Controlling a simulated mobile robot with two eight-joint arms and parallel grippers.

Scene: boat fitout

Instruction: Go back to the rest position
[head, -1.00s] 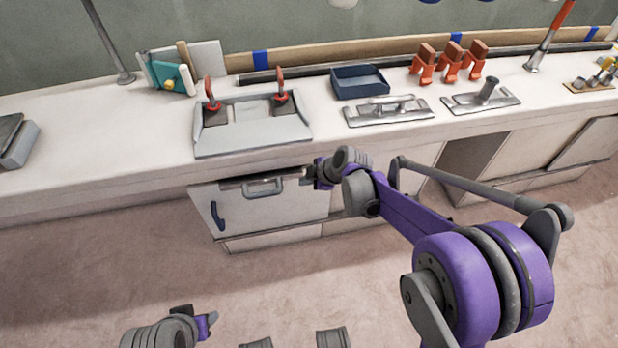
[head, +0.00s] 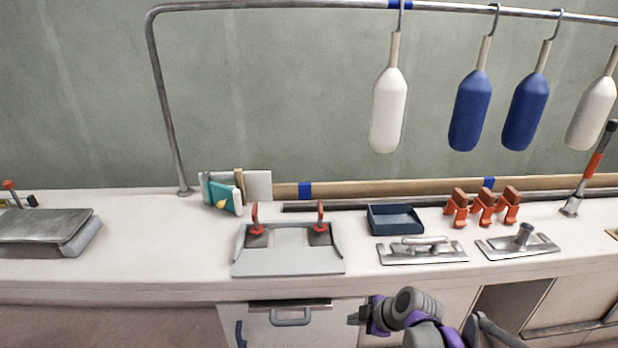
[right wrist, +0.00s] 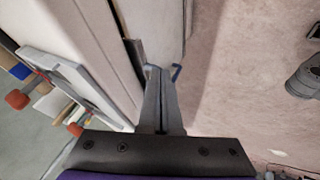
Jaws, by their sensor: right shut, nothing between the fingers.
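My right gripper (head: 358,317) is in front of the bench, below the worktop edge and just right of the cabinet door's grey handle (head: 290,317). In the right wrist view its fingers (right wrist: 160,75) are together with nothing between them. A blue handle shows just past the fingertips there; I cannot tell from this view whether they touch it. In the head view a dark blue handle (head: 240,334) is on the left of the cabinet front. My left gripper is outside the head view.
White and blue fenders (head: 388,110) hang from a rail above. Open floor lies before the bench.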

